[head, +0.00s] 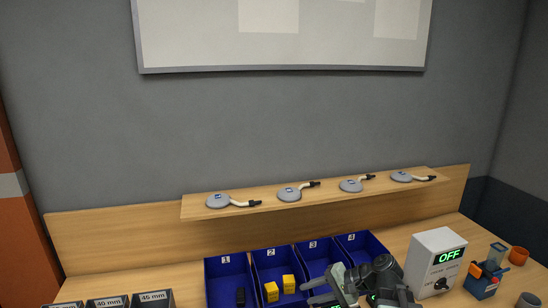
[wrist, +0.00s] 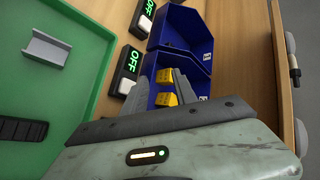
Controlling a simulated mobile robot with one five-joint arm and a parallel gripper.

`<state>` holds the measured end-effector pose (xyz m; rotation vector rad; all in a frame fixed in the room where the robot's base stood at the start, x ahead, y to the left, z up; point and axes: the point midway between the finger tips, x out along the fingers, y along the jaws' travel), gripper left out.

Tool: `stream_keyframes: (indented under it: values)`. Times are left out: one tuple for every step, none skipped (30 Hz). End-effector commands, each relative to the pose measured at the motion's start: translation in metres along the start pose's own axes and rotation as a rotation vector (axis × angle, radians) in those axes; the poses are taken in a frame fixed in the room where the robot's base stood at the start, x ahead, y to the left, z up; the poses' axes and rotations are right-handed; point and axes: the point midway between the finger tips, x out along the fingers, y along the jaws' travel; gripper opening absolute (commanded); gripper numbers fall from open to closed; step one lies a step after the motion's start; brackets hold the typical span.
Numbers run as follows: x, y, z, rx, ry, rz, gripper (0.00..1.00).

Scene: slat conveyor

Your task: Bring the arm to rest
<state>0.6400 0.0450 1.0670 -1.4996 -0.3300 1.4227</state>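My gripper (head: 314,290) is at the bottom of the head view, in front of bins 3 and 4 and to the right of two yellow blocks (head: 279,288). In the wrist view my gripper (wrist: 163,75) has its two grey fingers apart, and nothing is clearly held between them. The yellow blocks (wrist: 166,87) show in the gap, lying in a blue bin beyond the fingers. My arm is bent low over the workbench, and part of it hides the bin fronts.
Four-bin row: blue bin 1 (head: 212,272) holds a black piece. A shelf (head: 320,197) with several grey discs runs above. A white OFF box (head: 436,250) stands right. The wrist view shows a green tray (wrist: 85,65) with a grey channel (wrist: 47,48). Space above the shelf is clear.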

Motion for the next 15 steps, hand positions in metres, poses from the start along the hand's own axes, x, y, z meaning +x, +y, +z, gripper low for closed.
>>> stream_keyframes:
  values:
    - [0.009, -0.02, 0.026, -0.067, -0.032, 0.101, 0.34]
    - [0.017, -0.02, 0.037, -0.11, -0.045, 0.166, 0.34]
    - [0.025, -0.019, 0.049, -0.167, -0.059, 0.254, 0.34]
    - [0.029, -0.016, 0.057, -0.214, -0.067, 0.325, 0.34]
    - [0.031, -0.011, 0.063, -0.257, -0.071, 0.393, 0.34]
    - [0.031, -0.003, 0.066, -0.31, -0.072, 0.478, 0.34]
    - [0.029, 0.005, 0.066, -0.345, -0.07, 0.539, 0.34]
    - [0.025, 0.014, 0.064, -0.374, -0.066, 0.596, 0.34]
    - [0.018, 0.028, 0.059, -0.406, -0.057, 0.668, 0.34]
    - [0.012, 0.039, 0.053, -0.423, -0.048, 0.718, 0.34]
    - [0.004, 0.048, 0.048, -0.44, -0.042, 0.763, 0.34]
    - [-0.005, 0.057, 0.043, -0.461, -0.035, 0.819, 0.34]
    - [-0.011, 0.062, 0.04, -0.477, -0.033, 0.855, 0.34]
    - [-0.017, 0.067, 0.037, -0.49, -0.031, 0.887, 0.34]
    - [-0.024, 0.071, 0.033, -0.506, -0.031, 0.922, 0.34]
